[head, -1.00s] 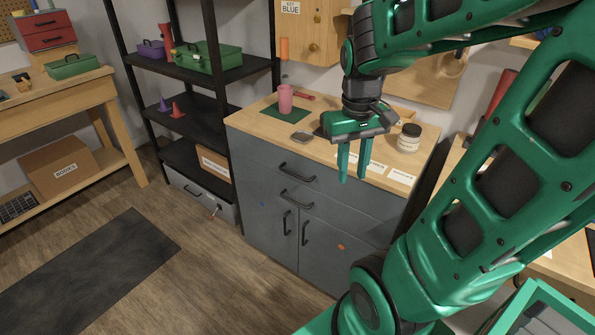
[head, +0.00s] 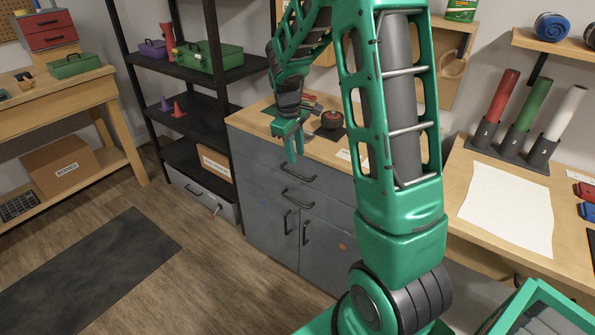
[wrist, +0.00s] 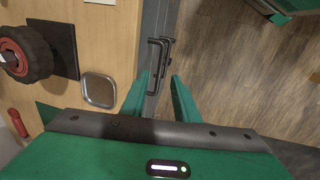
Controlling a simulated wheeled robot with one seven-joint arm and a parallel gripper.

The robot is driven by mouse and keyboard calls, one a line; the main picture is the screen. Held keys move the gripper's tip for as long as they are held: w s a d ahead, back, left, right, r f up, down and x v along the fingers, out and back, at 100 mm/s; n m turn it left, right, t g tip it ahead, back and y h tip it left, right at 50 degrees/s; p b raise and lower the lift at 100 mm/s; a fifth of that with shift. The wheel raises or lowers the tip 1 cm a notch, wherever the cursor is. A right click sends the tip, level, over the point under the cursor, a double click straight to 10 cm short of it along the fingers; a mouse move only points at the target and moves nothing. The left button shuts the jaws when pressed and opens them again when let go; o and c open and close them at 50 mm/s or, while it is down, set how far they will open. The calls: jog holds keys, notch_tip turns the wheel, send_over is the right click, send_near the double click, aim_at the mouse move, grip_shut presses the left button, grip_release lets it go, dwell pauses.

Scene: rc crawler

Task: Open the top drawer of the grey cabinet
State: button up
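The grey cabinet (head: 262,190) has a wooden top. Its top drawer (head: 262,157) looks shut, with a black bar handle (head: 297,172) on its front. A second bar handle (head: 297,198) sits on the drawer below. My gripper (head: 295,155) points down in front of the cabinet's top edge, just above the top handle in the picture. In the wrist view my gripper (wrist: 158,78) is open, its two green fingers apart with nothing between them. Black handles (wrist: 157,62) show just beyond the fingertips. I cannot see any contact with them.
Two cabinet doors are below the drawers. A black shelf (head: 190,110) stands to the left. The floor (head: 215,270) in front is clear.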

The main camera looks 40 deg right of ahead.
aim_at(299, 175)
jog(key=f, duration=0.3)
jog(key=d+f, duration=0.1)
jog(key=f, duration=0.4)
jog(key=shift+w+d+f, duration=0.25)
jog(key=shift+f, duration=0.1)
grip_shut()
